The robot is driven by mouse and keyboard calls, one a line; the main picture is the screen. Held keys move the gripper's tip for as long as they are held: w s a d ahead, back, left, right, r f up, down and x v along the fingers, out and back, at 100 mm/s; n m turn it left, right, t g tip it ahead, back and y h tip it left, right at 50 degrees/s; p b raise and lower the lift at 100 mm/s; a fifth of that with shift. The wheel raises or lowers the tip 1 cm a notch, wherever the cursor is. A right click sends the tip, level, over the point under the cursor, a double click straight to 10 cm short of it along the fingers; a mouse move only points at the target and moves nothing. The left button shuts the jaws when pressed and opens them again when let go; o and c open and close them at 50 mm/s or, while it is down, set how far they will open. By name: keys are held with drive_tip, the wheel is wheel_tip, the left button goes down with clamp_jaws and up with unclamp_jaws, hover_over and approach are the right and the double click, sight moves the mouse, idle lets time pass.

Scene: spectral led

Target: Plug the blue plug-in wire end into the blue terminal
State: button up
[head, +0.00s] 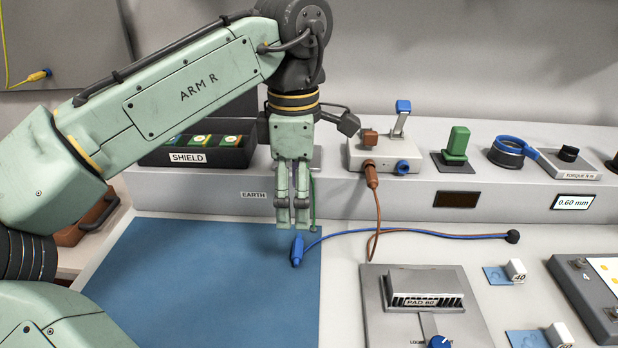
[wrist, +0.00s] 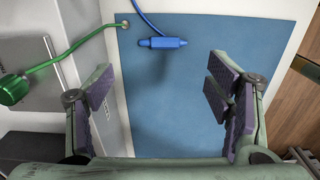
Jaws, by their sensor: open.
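The blue plug-in wire end (head: 298,250) lies near the right edge of the blue mat (head: 200,290), with its blue wire (head: 400,231) running right to a black round anchor. It also shows in the wrist view (wrist: 162,42), beyond the fingertips. The blue terminal (head: 402,167) is a round blue socket on the front of a pale box, beside a brown plug. My gripper (head: 292,210) points down above the mat's back edge, behind the wire end in the head view. In the wrist view its purple-padded fingers (wrist: 160,95) are wide apart with nothing between them.
A brown wire (head: 378,215) hangs from the box and crosses the blue wire. A green wire (head: 313,205) hangs just right of my gripper. The PAD 80 stand (head: 425,300) is at the front right. Much of the mat is clear.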

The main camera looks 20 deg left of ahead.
sight(298, 243)
wheel_tip(298, 243, down, 9)
drive_tip(key=shift+f, duration=0.15)
drive_tip(key=shift+c, duration=0.5)
drive_tip(key=c, duration=1.1)
drive_tip(key=shift+r+p, duration=1.85)
drive_tip(key=shift+p, duration=0.15)
drive_tip(key=shift+c, duration=0.2)
